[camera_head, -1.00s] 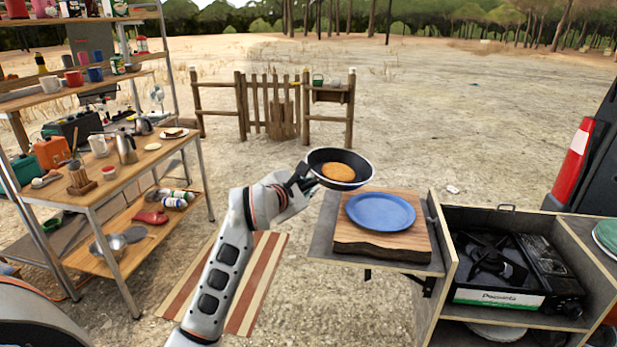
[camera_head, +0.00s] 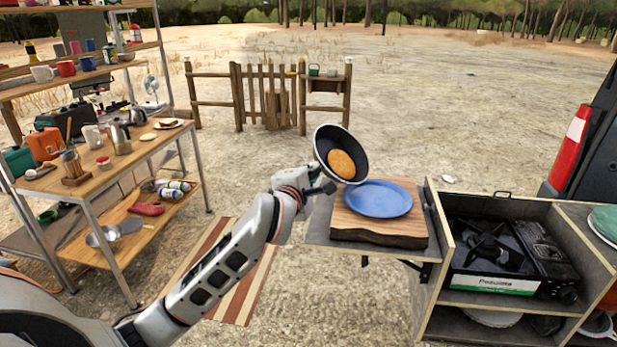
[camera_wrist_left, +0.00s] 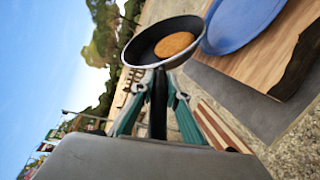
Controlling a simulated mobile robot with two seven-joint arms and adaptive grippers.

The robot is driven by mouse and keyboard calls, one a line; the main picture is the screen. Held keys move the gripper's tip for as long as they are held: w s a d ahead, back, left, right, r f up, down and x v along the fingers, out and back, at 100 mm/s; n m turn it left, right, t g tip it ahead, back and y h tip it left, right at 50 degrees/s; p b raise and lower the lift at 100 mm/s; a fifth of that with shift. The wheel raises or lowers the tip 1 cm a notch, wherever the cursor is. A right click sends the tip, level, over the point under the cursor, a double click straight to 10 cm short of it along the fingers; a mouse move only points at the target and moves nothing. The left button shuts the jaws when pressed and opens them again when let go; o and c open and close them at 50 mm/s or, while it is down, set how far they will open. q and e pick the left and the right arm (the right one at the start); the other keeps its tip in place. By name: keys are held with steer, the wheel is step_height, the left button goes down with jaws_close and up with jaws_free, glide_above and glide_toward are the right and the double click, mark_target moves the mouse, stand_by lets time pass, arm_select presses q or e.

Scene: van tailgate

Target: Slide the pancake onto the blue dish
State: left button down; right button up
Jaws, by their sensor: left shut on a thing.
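The frying pan (camera_head: 326,140) is dark inside with a pale rim. My left gripper (camera_head: 314,186) is shut on its handle and holds it tilted above the far left edge of the blue dish. The golden pancake (camera_head: 342,164) lies inside the pan, near the lower right of its rim. The blue dish (camera_head: 378,199) lies flat and empty on a thick wooden board (camera_head: 380,230). In the left wrist view, the gripper fingers (camera_wrist_left: 158,100) grip the black handle, with the pancake (camera_wrist_left: 174,44) in the pan and the dish (camera_wrist_left: 240,22) beside it. My right gripper is not in view.
The board rests on a grey side shelf (camera_head: 318,232). A camping stove (camera_head: 495,250) sits in the wooden cabinet to the right. A metal shelf rack (camera_head: 88,200) with kitchenware stands at the left. Open ground lies beyond the board.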

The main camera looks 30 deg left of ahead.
arm_select(q)
steer(key=shift+d+r+m+t+b, duration=0.2)
steer(key=shift+d+m+t+b, duration=0.1)
steer(key=shift+d+m+b, duration=0.25)
steer(key=shift+s+d+m+y, duration=0.1)
steer(key=shift+m+y, duration=0.25)
steer(key=shift+y, duration=0.05)
steer(key=m, duration=0.1)
steer(key=r+m+t, duration=0.1)
steer(key=m, duration=0.1)
steer(key=r+m+t+p, duration=0.1)
steer(key=m, duration=0.1)
steer(key=shift+d+r, duration=0.15)
steer(key=shift+d, duration=0.2)
steer(key=shift+y, duration=0.3)
steer(key=shift+m, duration=0.3)
stand_by(0.5)
